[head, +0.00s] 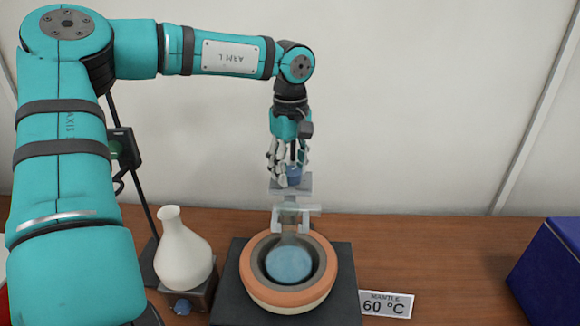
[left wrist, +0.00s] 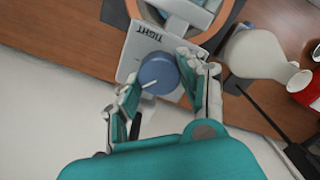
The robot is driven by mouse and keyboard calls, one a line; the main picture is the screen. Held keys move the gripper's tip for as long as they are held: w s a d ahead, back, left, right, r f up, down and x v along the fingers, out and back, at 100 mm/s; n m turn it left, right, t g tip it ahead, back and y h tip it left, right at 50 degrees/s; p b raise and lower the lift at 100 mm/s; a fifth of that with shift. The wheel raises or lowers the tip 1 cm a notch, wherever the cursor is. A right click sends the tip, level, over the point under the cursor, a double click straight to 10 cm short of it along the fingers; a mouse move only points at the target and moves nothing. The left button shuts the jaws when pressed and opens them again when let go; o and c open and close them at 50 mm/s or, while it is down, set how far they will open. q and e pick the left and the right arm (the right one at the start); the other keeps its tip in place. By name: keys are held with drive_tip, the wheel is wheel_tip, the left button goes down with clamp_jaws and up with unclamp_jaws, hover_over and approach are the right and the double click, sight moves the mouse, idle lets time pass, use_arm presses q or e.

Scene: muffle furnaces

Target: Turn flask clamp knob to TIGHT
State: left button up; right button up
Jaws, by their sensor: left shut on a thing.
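The flask clamp's blue knob (left wrist: 158,73) sits on a light grey plate (left wrist: 130,62) with the word TIGHT printed near one edge. The white line on the knob points to the lower left in the left wrist view, away from that word. My left gripper (head: 289,168) points down over the knob, with its fingers on either side of it, shut on it. In the head view the knob (head: 293,179) is partly hidden by the fingers. Below the clamp, a round flask with blue contents (head: 289,264) sits in the heating mantle (head: 252,283). My right gripper is not in view.
A white conical flask (head: 184,255) stands on a dark base left of the mantle, near a thin dark stand rod. A sign (head: 386,304) reads 60 °C. A blue box (head: 552,270) stands at the right. The table between sign and box is clear.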

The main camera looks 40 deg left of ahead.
sight(292, 170)
use_arm(q)
drive_tip(key=m, duration=0.4)
drive_tip(key=shift+m, duration=0.3)
drive_tip(key=shift+w+d+m+p, duration=0.1)
drive_tip(key=shift+m+p, duration=0.3)
drive_tip(key=shift+m, duration=1.9)
drive_tip(key=o, duration=1.2)
wheel_tip(292, 170, up, 12)
